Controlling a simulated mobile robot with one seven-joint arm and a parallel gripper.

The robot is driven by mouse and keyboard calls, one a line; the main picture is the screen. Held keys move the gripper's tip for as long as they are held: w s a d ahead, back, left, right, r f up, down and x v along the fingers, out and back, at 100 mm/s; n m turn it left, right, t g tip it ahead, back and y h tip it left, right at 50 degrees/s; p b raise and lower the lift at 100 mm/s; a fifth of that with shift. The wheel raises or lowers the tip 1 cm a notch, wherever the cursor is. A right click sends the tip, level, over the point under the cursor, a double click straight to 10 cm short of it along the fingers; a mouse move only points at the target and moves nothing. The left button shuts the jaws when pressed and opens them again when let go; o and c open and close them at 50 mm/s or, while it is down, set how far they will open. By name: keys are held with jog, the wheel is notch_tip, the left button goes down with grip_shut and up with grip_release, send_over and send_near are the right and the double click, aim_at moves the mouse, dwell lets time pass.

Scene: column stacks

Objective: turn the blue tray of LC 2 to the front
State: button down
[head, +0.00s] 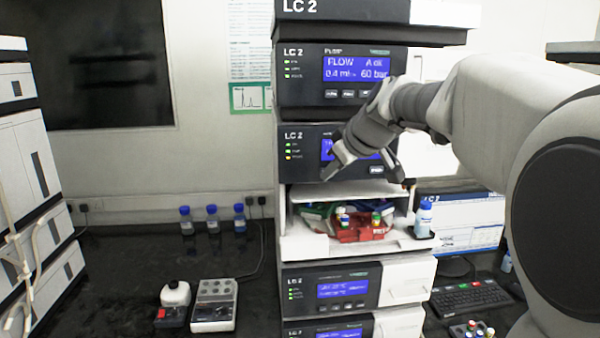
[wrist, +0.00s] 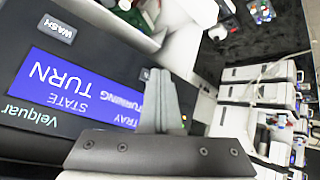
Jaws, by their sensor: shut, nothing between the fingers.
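The LC 2 stack (head: 303,140) stands in the middle of the head view. Its open tray compartment shows a red tray (head: 362,232) at the front. Green also shows behind. My gripper (wrist: 158,85) is shut and empty, at the panel above the compartment. In the wrist view the display (wrist: 75,88) reads STATE TURN and TRAY TURNING, upside down; a WASH button (wrist: 58,28) is beside it. I cannot tell whether the fingertips touch the panel.
Several blue-capped bottles (head: 212,218) stand at the back left of the bench. A keyboard (head: 470,299) and monitor (head: 470,222) are at the right. Another instrument stack (head: 30,150) stands far left.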

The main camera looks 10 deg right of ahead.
jog(key=shift+s, duration=0.1)
jog(key=shift+s+b, duration=0.55)
jog(key=shift+s, duration=0.2)
jog(key=shift+s, duration=0.1)
jog(key=s+b, duration=0.2)
jog(key=s, duration=0.2)
jog(key=shift+s+b, duration=0.3)
jog(key=shift+s, duration=0.1)
dwell(4.9)
jog(key=s+f+m+g+h, duration=0.1)
jog(key=s+f+m, duration=0.2)
jog(key=s+f, duration=0.5)
jog(key=s+f+m+g+h, duration=0.2)
jog(key=s+f+m, duration=0.2)
jog(key=s+f, duration=0.5)
jog(key=s, duration=0.8)
jog(key=shift+f+m, duration=0.15)
jog(key=shift+m, duration=0.15)
